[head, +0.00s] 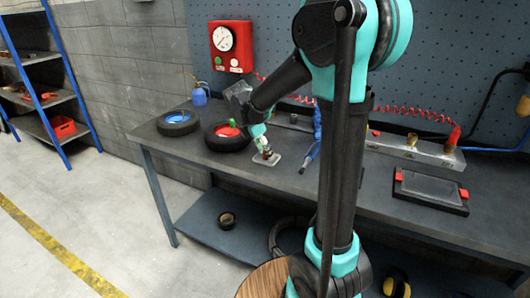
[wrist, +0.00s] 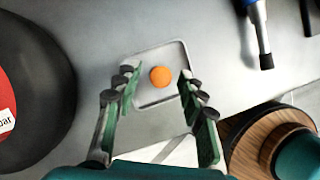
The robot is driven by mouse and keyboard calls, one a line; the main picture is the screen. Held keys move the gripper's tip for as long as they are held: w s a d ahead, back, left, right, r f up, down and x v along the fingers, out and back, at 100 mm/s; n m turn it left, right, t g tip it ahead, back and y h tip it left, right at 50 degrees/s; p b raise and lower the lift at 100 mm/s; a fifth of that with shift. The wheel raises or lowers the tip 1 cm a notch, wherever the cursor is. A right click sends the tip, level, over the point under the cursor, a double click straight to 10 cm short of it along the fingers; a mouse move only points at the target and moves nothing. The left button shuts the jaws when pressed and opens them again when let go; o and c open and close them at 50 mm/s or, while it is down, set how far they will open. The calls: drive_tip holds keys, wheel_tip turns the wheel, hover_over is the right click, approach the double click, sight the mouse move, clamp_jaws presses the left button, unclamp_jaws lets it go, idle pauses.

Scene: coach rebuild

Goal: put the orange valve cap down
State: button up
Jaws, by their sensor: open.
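The orange valve cap (wrist: 160,77) shows as a small round disc over the pale shallow tray (wrist: 148,52) in the wrist view. My gripper (wrist: 157,86) is open, with one finger on each side of the cap and a visible gap to it on both sides. Nothing is held between the fingers. In the head view my gripper (head: 263,143) is low over the tray (head: 256,160) on the dark workbench. The cap is too small there to make out clearly.
A tyre with a red hub (head: 228,136) stands close left of the tray, and a tyre with a blue hub (head: 178,122) is farther left. A blue tool (head: 312,153) lies to the right. The bench (head: 205,160) is bare in front of the tyres.

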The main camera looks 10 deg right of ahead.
drive_tip(key=v, duration=1.1)
drive_tip(key=shift+a+r, duration=0.2)
drive_tip(key=shift+r, duration=0.05)
drive_tip(key=shift+s, duration=0.15)
